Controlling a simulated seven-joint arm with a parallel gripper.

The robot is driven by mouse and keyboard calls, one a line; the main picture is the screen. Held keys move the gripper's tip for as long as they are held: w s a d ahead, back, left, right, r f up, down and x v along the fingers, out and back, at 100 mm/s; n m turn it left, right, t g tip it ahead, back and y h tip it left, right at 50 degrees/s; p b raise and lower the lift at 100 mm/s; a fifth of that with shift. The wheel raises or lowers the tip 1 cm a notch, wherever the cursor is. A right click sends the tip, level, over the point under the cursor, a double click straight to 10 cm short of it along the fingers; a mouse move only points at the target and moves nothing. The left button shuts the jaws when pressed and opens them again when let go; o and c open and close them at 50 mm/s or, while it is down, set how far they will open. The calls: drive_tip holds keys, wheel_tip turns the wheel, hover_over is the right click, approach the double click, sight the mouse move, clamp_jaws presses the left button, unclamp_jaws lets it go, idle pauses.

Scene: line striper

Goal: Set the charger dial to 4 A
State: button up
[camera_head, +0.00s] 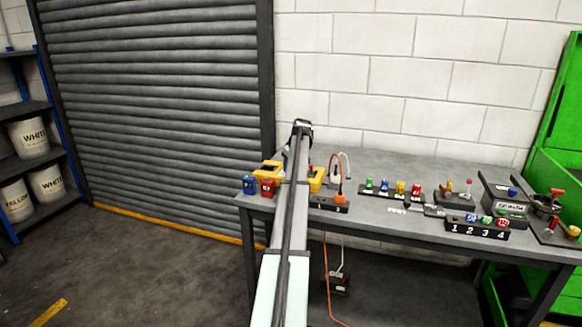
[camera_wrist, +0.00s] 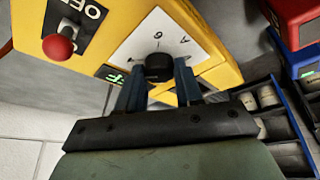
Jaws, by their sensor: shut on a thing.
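The yellow charger (camera_wrist: 215,25) fills the upper part of the wrist view. Its white dial plate (camera_wrist: 165,28) carries a "6" and an "A"; other marks are partly hidden. The black dial knob (camera_wrist: 158,66) sits between the two dark blue fingers of my gripper (camera_wrist: 159,80), which is shut on it. I cannot tell the knob's exact setting. A red-tipped switch (camera_wrist: 57,47) beside an "OFF" label is on the charger's face. A small green display (camera_wrist: 113,76) is partly hidden.
Red (camera_head: 267,188) and blue (camera_head: 249,185) battery-like blocks stand on the workbench (camera_head: 380,228) close to the charger. An orange plug (camera_head: 339,190) with cable is right of my arm. Small coloured items (camera_head: 400,187) and a numbered rack (camera_head: 478,229) are further right.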

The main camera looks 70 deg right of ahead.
drive_tip(key=o, duration=1)
drive_tip(key=shift+o, duration=0.2)
drive_tip(key=shift+r, duration=0.1)
drive_tip(key=v, duration=1.3)
drive_tip(key=shift+r, duration=0.3)
